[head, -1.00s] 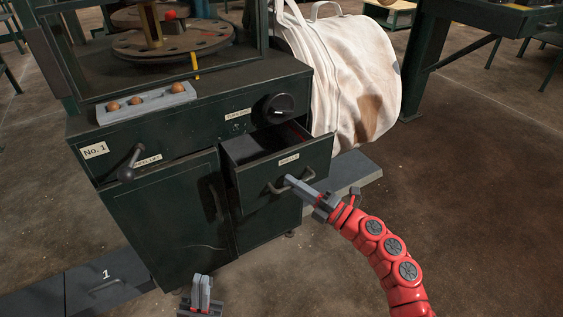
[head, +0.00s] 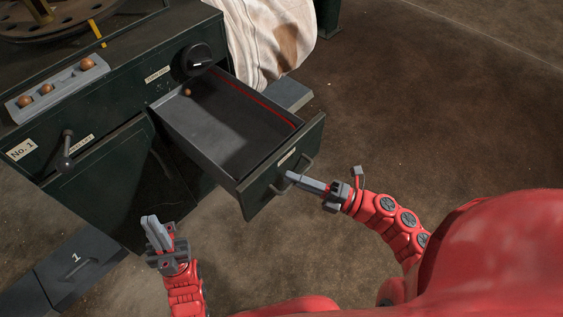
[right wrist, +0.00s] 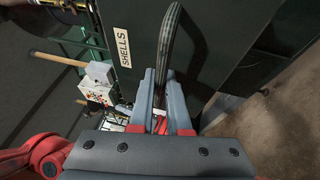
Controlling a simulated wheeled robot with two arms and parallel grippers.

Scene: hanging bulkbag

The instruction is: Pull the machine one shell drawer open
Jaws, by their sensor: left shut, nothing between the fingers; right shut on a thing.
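The shell drawer (head: 215,125) of machine No. 1 stands far out of the dark green cabinet. A small brown round thing (head: 187,92) lies in its back corner, and a red line runs along its right inner side. My right gripper (head: 291,177) is shut on the drawer handle (head: 305,165) at the drawer's front. In the right wrist view the dark curved handle (right wrist: 170,45) runs between the fingers, beside the SHELLS label (right wrist: 123,47). My left gripper (head: 150,221) is shut and empty, low in front of the cabinet, apart from the drawer.
A grey tray (head: 68,88) with several brown round things lies on the cabinet top. A lever (head: 65,163) and a black knob (head: 192,60) stick out of the cabinet front. A white stained bag (head: 270,35) hangs behind. The floor to the right is clear.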

